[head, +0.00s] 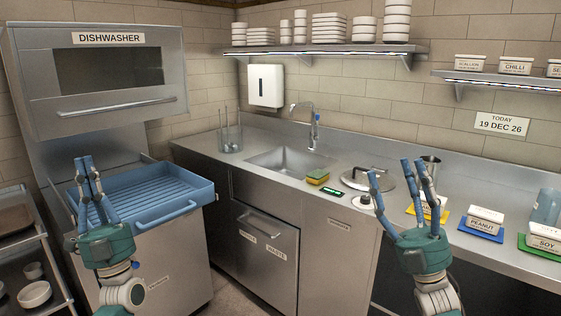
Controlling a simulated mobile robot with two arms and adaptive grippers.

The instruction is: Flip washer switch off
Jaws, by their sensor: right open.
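The stainless dishwasher (30,72) stands at the left with its hood raised and a DISHWASHER label on it. A small label (158,283) on the front of its lower body is too small to read surely. Another small label (339,225) sits on the counter front right of the waste door, also hard to read. I cannot make out a washer switch at either place. My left gripper (87,165) is upright in front of the dishwasher, its fingers close together, holding nothing visible. My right gripper (402,168) is open and empty in front of the counter, its fingers spread.
A blue rack (150,190) sits on the dishwasher bed behind my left gripper. The counter holds a sink (290,160), a sponge (317,177), a round lid (355,180) and labelled tubs such as PEANUT (485,221). A shelf cart (30,238) stands at the left edge.

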